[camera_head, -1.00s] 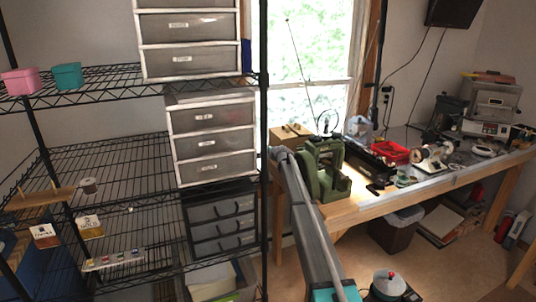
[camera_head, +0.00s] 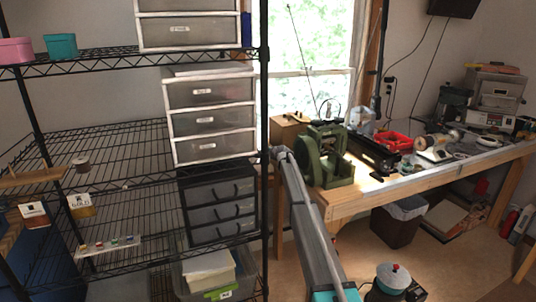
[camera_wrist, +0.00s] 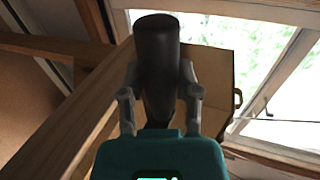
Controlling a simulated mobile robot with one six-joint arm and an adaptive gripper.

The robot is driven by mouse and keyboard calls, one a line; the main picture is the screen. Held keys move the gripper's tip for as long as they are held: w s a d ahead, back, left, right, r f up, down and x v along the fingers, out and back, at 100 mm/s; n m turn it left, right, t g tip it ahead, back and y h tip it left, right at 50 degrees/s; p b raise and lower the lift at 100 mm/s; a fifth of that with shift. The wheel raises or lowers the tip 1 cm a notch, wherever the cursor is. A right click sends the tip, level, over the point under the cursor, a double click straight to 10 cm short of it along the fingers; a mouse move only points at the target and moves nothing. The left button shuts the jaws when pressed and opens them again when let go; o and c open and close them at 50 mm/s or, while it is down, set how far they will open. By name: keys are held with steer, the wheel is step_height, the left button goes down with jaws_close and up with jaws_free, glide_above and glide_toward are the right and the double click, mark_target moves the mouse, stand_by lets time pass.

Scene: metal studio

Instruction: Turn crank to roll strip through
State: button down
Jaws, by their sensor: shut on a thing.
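The green rolling mill (camera_head: 327,158) stands upright at the left end of the workbench in the head view. Its round green side part is on the left, where my arm passes close in front. In the wrist view, my gripper (camera_wrist: 158,85) is shut on a dark, rounded handle (camera_wrist: 157,45), with one finger on each side. The handle appears to be the crank's grip; its joint to the mill is hidden. In the head view, my fingers and the handle cannot be made out. No strip can be made out in either view.
A wooden box (camera_head: 288,128) stands behind the mill; it also shows beyond the handle in the wrist view (camera_wrist: 212,68). A red tray (camera_head: 396,141) and tools crowd the workbench (camera_head: 430,178). A black wire shelf (camera_head: 100,150) fills the left. Open floor lies in front.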

steer(key=shift+w+d, duration=0.1)
steer(key=shift+w, duration=0.15)
step_height(320, 180, down, 10)
steer(key=b, duration=0.9)
steer(key=shift+s+a+r, duration=0.2)
steer(key=shift+s+a, duration=0.2)
steer(key=shift+s, duration=0.05)
steer(key=s+d+f+b, duration=0.1)
steer(key=s+f+b, duration=0.2)
steer(key=f+b, duration=0.5)
steer(key=shift+s+f+b, duration=0.3)
steer(key=shift+s+b, duration=0.1)
steer(key=shift+b, duration=0.1)
